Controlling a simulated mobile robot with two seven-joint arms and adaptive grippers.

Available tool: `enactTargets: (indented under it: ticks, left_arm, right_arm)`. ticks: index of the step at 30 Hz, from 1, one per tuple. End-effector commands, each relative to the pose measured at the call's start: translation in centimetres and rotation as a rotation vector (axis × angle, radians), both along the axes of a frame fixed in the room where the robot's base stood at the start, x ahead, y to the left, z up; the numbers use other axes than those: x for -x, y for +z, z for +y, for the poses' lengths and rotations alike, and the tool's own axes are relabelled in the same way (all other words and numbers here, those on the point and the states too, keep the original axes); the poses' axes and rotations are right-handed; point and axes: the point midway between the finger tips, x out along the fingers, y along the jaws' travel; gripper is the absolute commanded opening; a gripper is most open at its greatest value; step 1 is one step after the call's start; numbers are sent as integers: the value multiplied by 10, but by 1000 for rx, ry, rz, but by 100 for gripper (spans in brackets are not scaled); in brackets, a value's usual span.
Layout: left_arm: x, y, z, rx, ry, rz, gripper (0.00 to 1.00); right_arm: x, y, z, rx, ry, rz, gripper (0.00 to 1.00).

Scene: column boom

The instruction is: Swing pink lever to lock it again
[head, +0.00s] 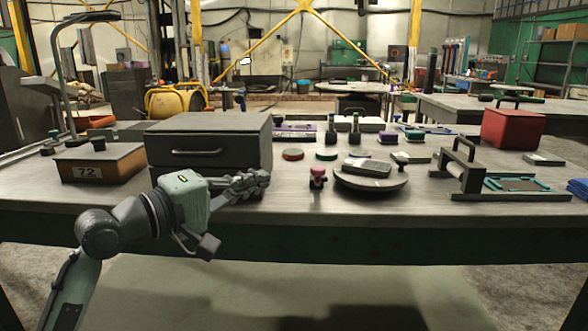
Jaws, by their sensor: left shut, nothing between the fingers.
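A small pink piece with a dark top (318,177) stands near the front edge of the table, left of a round turntable. It is the only pink thing I can make out, and I cannot tell whether it is the lever or which way it is set. My left gripper (262,180) is shut and empty. It is in front of the grey drawer box (208,126), to the left of the pink piece and apart from it. My right gripper is not in view.
The round turntable (371,182) bears a grey box (367,167). A dark boom column (62,90) stands at the left. A box marked 72 (100,163) is left of the drawer box. A handled frame (470,172) and a red case (513,129) are at the right.

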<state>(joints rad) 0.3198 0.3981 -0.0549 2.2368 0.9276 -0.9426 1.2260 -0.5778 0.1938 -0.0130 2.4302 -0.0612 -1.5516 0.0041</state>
Motion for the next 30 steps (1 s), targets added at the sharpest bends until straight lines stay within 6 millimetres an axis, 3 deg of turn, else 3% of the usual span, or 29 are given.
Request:
enactTargets:
  ticks: [5, 18, 30]
  left_arm:
    - [-11, 0, -9, 1, 0, 0, 0]
    - [-68, -4, -55, 1, 0, 0, 0]
    - [-77, -5, -63, -1, 0, 0, 0]
  right_arm:
    - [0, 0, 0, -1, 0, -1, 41]
    - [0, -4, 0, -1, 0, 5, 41]
    - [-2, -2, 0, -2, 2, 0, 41]
